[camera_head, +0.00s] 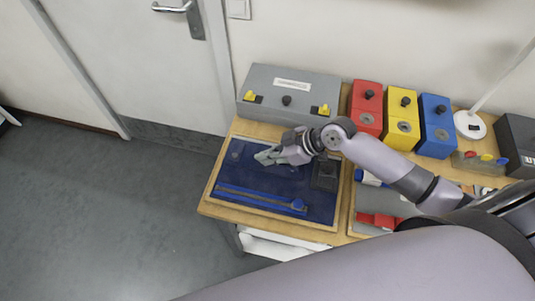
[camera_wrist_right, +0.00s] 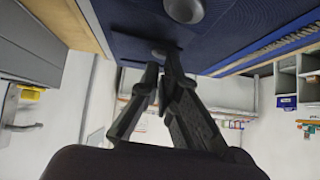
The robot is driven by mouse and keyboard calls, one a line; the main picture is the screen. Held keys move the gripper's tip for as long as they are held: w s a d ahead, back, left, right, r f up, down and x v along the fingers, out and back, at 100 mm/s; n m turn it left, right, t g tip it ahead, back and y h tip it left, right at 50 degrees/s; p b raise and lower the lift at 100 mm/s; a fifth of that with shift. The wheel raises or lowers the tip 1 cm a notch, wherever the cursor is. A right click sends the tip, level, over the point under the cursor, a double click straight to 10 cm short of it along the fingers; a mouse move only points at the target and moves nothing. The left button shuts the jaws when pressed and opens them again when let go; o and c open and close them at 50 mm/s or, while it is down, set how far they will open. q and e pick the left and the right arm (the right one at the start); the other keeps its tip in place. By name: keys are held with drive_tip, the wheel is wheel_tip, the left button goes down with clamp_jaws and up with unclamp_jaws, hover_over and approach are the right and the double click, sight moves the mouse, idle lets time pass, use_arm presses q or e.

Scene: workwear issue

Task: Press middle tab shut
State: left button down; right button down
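A dark blue panel (camera_head: 225,178) in a light wooden frame lies on the table. It carries a blue strip (camera_head: 255,199) with a blue slider (camera_head: 297,204) and a black square piece (camera_head: 325,174). My right gripper (camera_head: 265,156) is over the panel's far part, its fingers close together and holding nothing visible. In the right wrist view the fingertips (camera_wrist_right: 164,72) meet near a small grey stud (camera_wrist_right: 159,50) on the blue panel (camera_wrist_right: 230,28); contact cannot be told. A larger grey round stud (camera_wrist_right: 185,8) is beyond. No middle tab can be clearly made out. My left gripper is not in view.
A grey case (camera_head: 265,79) with two yellow latches stands behind the panel. Red (camera_head: 367,92), yellow (camera_head: 402,104) and blue (camera_head: 436,116) boxes stand right of it. A lamp base (camera_head: 469,124) is farther right. The floor left of the table is clear.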

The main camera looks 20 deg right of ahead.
drive_tip(key=shift+r, duration=0.15)
drive_tip(key=shift+w+r+p, duration=0.1)
drive_tip(key=shift+r+p, duration=0.45)
drive_tip(key=shift+p, duration=0.1)
drive_tip(key=shift+r, duration=0.15)
